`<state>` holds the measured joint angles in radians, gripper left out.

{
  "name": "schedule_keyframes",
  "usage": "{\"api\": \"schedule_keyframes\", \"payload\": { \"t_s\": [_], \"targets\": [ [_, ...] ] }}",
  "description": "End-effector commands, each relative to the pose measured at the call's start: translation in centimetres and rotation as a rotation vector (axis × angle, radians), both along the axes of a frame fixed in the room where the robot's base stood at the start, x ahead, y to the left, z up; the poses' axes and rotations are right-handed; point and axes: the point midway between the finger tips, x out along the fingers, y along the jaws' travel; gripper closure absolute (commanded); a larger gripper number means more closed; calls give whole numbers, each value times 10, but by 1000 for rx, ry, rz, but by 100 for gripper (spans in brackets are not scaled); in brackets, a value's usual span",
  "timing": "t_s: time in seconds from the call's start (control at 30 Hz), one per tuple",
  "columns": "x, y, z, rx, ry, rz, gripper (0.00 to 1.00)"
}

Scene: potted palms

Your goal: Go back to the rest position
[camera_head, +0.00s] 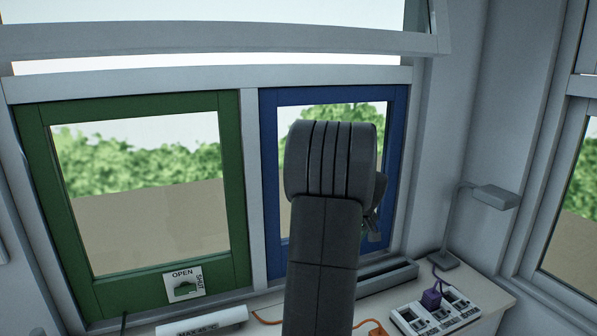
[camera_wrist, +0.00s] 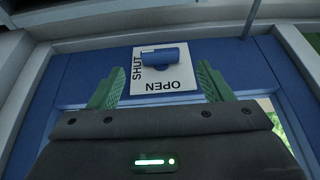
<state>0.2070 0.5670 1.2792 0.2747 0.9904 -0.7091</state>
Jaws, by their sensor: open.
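My gripper (camera_wrist: 158,82) shows in the wrist view with its two green fingers spread apart. Nothing is between them in contact; a blue handle (camera_wrist: 165,57) on a white plate (camera_wrist: 185,85) marked SHUT and OPEN lies beyond the fingertips. The plate is on a blue window frame (camera_wrist: 85,68). In the head view my arm stands raised in front of the blue window (camera_head: 268,190) and hides most of my gripper and the blue handle.
A green window (camera_head: 35,190) with its own OPEN/SHUT plate (camera_head: 195,274) is at left. On the sill are a white roll-like box (camera_head: 205,322), a grey tray (camera_head: 390,276), a power strip (camera_head: 440,314) with a purple plug (camera_head: 432,299), an orange item (camera_head: 372,328) and a grey lamp (camera_head: 496,196).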

Motion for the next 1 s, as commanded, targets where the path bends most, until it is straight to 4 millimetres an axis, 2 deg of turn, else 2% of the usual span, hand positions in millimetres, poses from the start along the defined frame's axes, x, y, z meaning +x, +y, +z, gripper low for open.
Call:
{"api": "schedule_keyframes", "payload": {
  "t_s": [0.3, 0.4, 1.0],
  "targets": [
    [-22, -11, 59, -1, -4, -2, 27],
    [-28, -12, 71, 0, 1, -1, 27],
    [16, 8, -43, 0, 5, 0, 27]
  ]
}}
